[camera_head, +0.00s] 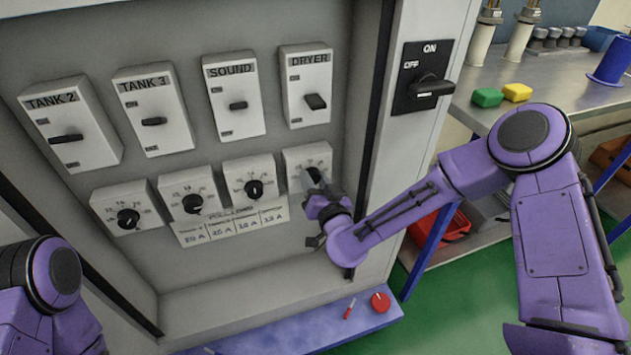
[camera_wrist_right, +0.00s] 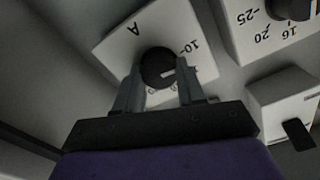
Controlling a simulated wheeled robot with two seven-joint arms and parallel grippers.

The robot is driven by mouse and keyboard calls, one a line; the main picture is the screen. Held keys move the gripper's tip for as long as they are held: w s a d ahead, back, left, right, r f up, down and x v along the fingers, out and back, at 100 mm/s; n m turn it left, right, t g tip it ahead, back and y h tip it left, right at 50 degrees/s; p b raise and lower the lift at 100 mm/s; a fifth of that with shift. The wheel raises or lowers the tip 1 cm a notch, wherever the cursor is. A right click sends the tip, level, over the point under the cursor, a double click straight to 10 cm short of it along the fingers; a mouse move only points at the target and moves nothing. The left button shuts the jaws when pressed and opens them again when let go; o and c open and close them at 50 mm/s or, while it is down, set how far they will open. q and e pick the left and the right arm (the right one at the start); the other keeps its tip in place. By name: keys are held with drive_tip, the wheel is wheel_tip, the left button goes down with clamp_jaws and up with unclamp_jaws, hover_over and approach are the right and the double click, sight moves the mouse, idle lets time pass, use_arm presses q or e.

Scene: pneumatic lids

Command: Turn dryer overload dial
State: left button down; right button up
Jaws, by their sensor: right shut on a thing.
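The dryer overload dial (camera_head: 315,177) is a black round knob on a white box (camera_head: 298,157), the rightmost of the lower row, under the DRYER switch (camera_head: 315,101). In the right wrist view the dial (camera_wrist_right: 158,66) sits between the fingers, with a white pointer mark and a "10" printed beside it. My right gripper (camera_head: 318,193) is at this dial, its fingers (camera_wrist_right: 160,85) shut on the knob's two sides. The gripper partly covers the box's lower part in the head view. My left arm shows at the lower left, but its gripper is out of view.
Other dials (camera_head: 254,189) stand to the left, above a paper label strip (camera_head: 235,223). An ON/OFF rotary switch (camera_head: 425,85) is on the cabinet frame at right. A blue ledge (camera_head: 270,335) below holds a red round knob (camera_head: 380,301). A bench with green and yellow blocks (camera_head: 487,97) stands right.

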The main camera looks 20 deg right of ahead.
drive_tip(key=m, duration=0.4)
drive_tip(key=shift+f+b, duration=0.1)
drive_tip(key=shift+b, duration=0.25)
drive_tip(key=shift+m+b, duration=0.3)
drive_tip(key=shift+m, duration=1.3)
drive_tip(key=o, duration=1.1)
drive_tip(key=shift+d, duration=0.1)
drive_tip(key=shift+c, duration=0.2)
drive_tip(key=shift+s, duration=0.15)
drive_tip(key=s, duration=1)
drive_tip(key=shift+s+d+b, duration=0.15)
drive_tip(key=shift+s+b, duration=0.05)
drive_tip(key=shift+b, duration=0.15)
